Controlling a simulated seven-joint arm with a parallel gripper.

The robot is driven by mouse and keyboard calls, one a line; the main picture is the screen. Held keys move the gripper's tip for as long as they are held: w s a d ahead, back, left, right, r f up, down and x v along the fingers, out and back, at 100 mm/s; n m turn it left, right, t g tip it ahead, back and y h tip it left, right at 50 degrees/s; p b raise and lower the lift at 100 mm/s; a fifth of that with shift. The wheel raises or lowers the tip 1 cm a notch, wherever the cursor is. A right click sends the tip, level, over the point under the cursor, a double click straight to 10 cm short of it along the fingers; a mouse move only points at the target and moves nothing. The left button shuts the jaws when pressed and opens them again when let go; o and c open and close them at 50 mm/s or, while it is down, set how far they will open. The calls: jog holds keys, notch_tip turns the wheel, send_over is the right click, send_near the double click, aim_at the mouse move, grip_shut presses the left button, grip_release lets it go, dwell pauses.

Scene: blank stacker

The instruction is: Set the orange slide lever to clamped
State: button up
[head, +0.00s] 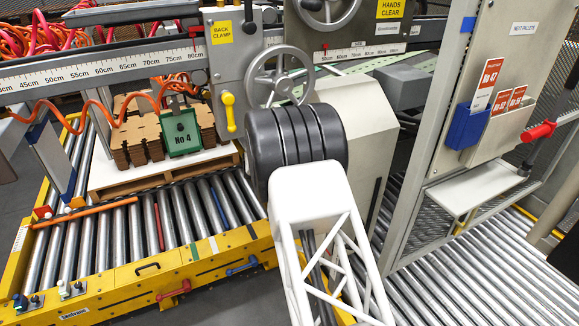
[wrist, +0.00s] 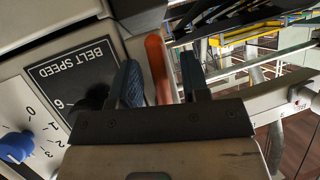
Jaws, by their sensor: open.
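In the wrist view, an orange handle (wrist: 156,62), likely the slide lever, stands between the two fingers of my gripper (wrist: 161,68). The gripper is open, with one dark blue-grey finger on each side of the handle. The handle is closer to the left finger; I cannot tell whether they touch. Its mount and any position marks are hidden or unreadable. In the head view my white arm and dark round wrist cover the gripper and this handle.
A panel marked BELT SPEED (wrist: 75,80) and a blue knob (wrist: 17,147) are left of the fingers in the wrist view. In the head view, handwheels (head: 281,80) stand behind my wrist. An orange bar (head: 85,213) lies over rollers at left. A red handle (head: 538,132) sticks out at right.

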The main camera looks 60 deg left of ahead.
jog(key=v, duration=0.7)
jog(key=shift+s+r, duration=0.2)
jog(key=shift+s, duration=0.1)
dwell(0.7)
